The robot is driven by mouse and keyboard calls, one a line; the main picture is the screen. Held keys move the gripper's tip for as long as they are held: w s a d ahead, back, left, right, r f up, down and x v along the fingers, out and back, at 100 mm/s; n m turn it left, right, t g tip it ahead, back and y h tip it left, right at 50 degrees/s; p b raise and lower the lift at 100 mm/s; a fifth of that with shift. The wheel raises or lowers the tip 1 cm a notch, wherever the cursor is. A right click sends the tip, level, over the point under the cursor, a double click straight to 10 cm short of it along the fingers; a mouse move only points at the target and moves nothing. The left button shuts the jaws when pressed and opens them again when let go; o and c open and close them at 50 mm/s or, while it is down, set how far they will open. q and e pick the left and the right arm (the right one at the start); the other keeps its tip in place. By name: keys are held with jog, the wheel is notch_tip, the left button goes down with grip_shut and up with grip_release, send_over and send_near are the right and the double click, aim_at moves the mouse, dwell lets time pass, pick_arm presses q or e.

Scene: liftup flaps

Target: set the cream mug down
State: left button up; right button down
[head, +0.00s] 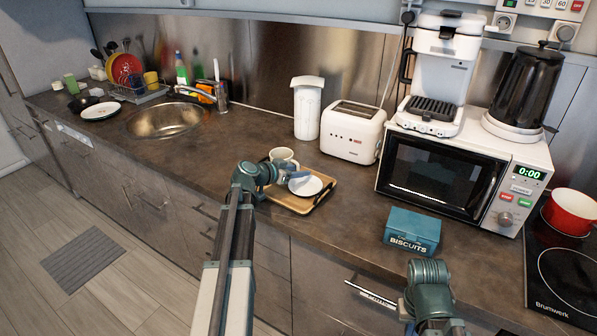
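The cream mug (283,155) is upright at the back left edge of a wooden tray (291,202) on the counter. Its lower part is partly hidden by my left gripper and wrist. A white saucer or small plate (306,186) lies on the tray. My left gripper (296,176) is over the tray, just in front of the mug and beside the saucer. Its fingertips are too small and covered to show whether they are open or touch the mug. Of my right arm only a link shows at the bottom right; its gripper is out of view.
A blue biscuits box (412,231) stands right of the tray, before the microwave (440,178). A toaster (353,131) and a white canister (307,108) stand behind the tray. The sink (165,120) is at left. Counter between sink and tray is clear.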

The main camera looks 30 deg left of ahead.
pick_arm(q)
jog(key=shift+r, duration=0.1)
jog(key=shift+s+a+r, duration=0.1)
jog(key=shift+s+r, duration=0.05)
jog(key=shift+s, duration=0.1)
jog(key=p+v, duration=0.4)
jog(key=v, duration=0.7)
jog(key=shift+s+a+p, duration=0.1)
jog(key=shift+s+p, duration=0.15)
jog(key=shift+p, duration=0.15)
